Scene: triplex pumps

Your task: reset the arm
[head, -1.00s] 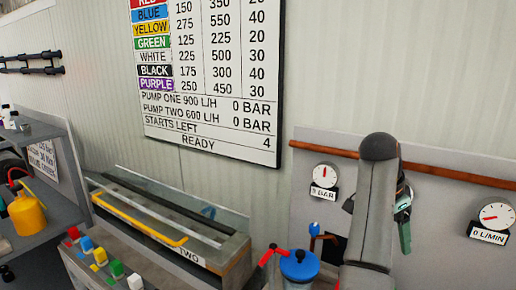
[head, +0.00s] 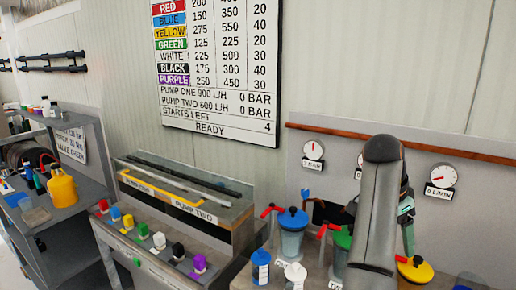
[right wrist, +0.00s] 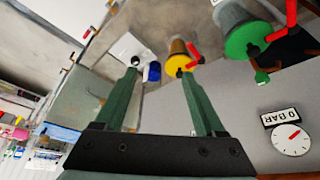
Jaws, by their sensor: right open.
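My right arm (head: 378,205) rises in front of the right part of the bench in the head view. My right gripper (head: 407,225) is partly hidden behind it, with a green finger hanging down. In the right wrist view the two green fingers of the gripper (right wrist: 158,76) are spread apart with nothing held between them. A yellow-lidded canister (right wrist: 178,52) lies beyond the right fingertip, apart from it as far as I can tell. It also shows at the lower right of the head view (head: 414,271). My left gripper is not in view.
A blue-lidded canister (head: 292,222) and a green-lidded one (right wrist: 243,40) stand on the bench near the arm. Gauges (head: 313,150) hang on the wall panel under a copper pipe (head: 470,150). A console with coloured switches (head: 159,240) stands left, and a yellow can (head: 62,190) farther left.

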